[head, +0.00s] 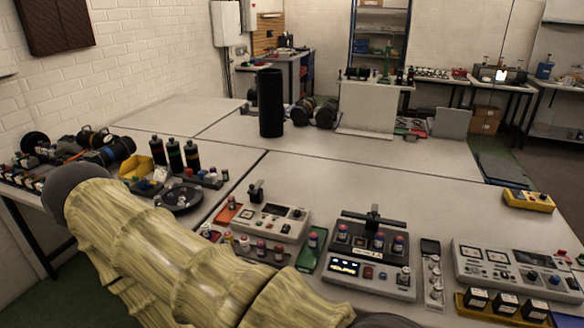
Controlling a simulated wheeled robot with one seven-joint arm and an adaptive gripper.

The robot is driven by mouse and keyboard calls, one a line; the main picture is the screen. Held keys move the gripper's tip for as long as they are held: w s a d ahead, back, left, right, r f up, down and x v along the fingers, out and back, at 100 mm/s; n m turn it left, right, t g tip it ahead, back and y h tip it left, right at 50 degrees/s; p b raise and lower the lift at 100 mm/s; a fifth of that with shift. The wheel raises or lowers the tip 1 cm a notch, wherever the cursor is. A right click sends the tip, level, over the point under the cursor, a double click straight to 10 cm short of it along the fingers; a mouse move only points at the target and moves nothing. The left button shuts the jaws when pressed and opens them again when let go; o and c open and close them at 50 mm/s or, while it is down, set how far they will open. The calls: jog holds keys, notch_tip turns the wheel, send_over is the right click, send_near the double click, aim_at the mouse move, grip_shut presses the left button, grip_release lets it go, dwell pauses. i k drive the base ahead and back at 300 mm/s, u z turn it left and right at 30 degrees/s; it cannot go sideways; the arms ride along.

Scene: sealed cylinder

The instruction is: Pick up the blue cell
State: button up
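Several small cells with blue on them stand in the grey device (372,283) at the front centre. One blue cell (343,232) stands at its left, another blue cell (379,241) near its middle, and one (398,244) at its right. I cannot tell which of them is the task's blue cell. My arm, in a pale yellow sleeve, crosses the lower left and hides part of the table's front edge. My gripper is not in view.
A tall black cylinder (270,103) stands on the white table (330,180), which is clear behind the devices. Another device (520,265) and a yellow box (528,201) are at the right. A white device (270,222) and black bottles (175,155) are at the left.

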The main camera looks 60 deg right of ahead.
aim_at(313, 236)
jog(key=i, duration=0.75)
jog(key=z, duration=1.65)
